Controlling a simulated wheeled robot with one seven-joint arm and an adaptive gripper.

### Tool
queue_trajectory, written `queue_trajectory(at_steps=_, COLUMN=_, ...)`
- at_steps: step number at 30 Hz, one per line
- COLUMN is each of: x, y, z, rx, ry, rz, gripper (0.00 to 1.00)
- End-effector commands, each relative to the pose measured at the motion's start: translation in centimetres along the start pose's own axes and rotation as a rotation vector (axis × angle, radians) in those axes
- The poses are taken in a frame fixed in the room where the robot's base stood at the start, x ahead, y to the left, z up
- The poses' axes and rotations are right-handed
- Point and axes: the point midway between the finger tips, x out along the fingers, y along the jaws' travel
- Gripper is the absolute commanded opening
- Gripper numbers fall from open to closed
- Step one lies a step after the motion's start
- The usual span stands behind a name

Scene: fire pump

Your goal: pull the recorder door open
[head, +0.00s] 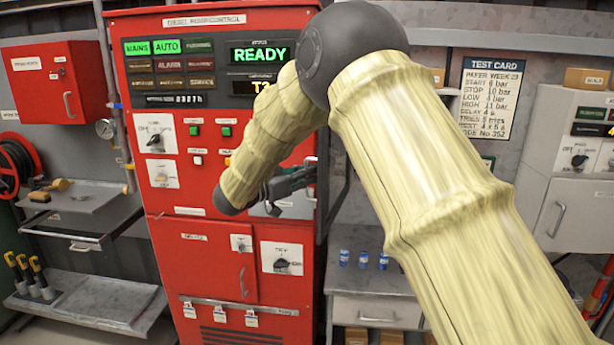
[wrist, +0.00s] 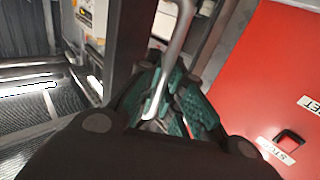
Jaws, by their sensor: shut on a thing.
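The red pump control cabinet (head: 200,225) stands in the middle of the head view, with the grey recorder area (head: 297,207) at its right, mostly hidden behind my arm and gripper. My gripper (head: 290,182) is in front of it, seen from the side. In the wrist view, my gripper (wrist: 165,110) has its teal-padded fingers closed around a silver bar handle (wrist: 172,55). A dark upright panel (wrist: 124,40) is beside the handle; I cannot tell whether it is the door or the cabinet's side. How far the door stands open is unclear.
The cabinet's red face (wrist: 275,75) is close on the right in the wrist view. A grey bench (head: 375,310) with blue cans (head: 363,258) stands right of the cabinet. A grey folding shelf (head: 85,205) is at left.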

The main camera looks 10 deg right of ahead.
Motion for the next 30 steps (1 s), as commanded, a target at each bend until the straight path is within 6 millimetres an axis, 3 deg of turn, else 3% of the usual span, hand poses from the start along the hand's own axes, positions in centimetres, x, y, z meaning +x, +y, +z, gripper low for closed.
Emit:
queue_trajectory(at_steps=1, x=-0.1, y=0.0, z=0.1, rx=-0.003, ry=0.000, rz=-0.001, gripper=0.00)
queue_trajectory(at_steps=2, x=-0.1, y=0.0, z=0.1, rx=-0.002, ry=0.000, rz=-0.001, gripper=0.14)
queue_trajectory(at_steps=5, x=-0.1, y=-0.1, z=0.1, rx=-0.002, ry=0.000, rz=-0.002, gripper=0.31)
queue_trajectory(at_steps=17, x=-0.5, y=-0.1, z=0.0, rx=0.000, ry=0.000, rz=-0.003, gripper=0.31)
queue_trajectory(at_steps=23, x=-3.0, y=-0.1, z=-0.1, rx=0.000, ry=0.001, rz=-0.004, gripper=0.31)
queue_trajectory(at_steps=30, x=-7.5, y=0.0, z=0.0, rx=-0.002, ry=0.000, rz=-0.004, gripper=0.31)
